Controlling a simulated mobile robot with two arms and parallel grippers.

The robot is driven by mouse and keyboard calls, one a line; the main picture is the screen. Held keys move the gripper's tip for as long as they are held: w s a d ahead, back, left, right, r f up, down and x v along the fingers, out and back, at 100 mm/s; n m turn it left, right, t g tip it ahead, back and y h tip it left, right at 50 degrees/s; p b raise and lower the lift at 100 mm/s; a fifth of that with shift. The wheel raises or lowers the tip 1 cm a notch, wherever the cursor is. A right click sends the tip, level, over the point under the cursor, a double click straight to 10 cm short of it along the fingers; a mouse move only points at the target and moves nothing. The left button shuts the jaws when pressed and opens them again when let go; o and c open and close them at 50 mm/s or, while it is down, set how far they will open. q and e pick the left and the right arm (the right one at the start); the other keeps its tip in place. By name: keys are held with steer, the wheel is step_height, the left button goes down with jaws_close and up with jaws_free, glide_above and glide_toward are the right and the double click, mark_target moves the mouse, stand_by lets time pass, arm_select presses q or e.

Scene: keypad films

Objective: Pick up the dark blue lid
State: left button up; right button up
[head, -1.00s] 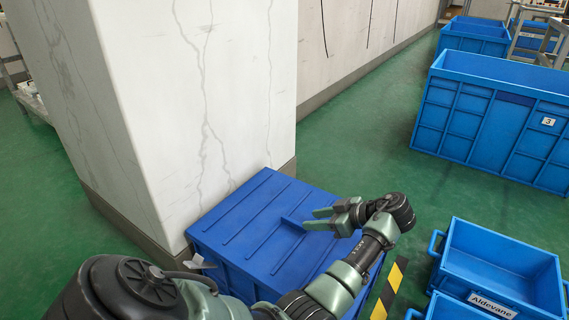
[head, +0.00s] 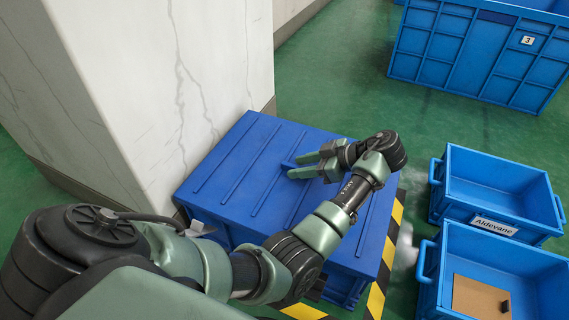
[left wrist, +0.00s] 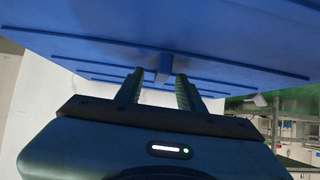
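The dark blue lid (head: 225,185) is a broad ribbed panel lying on a blue crate (head: 345,290) beside the white pillar. My left gripper (head: 292,166) is over the lid's far right part, its two fingers apart and pointing left. In the left wrist view the lid (left wrist: 90,48) fills the top, and a small blue block-like handle (left wrist: 165,64) on it shows between the open fingertips (left wrist: 160,80). The fingers do not visibly press on the handle. In the head view the handle is hard to make out near the gripper. My right gripper is out of view.
A white cracked pillar (head: 170,80) stands against the crate's left side. Yellow-black floor tape (head: 391,240) runs along its right. An open blue bin labelled Aldevane (head: 480,165), another bin holding a brown panel (head: 480,298) and a large blue crate (head: 470,50) stand to the right.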

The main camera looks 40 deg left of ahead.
arm_select(q)
steer(key=shift+d, duration=0.1)
jaws_close()
stand_by(1.4)
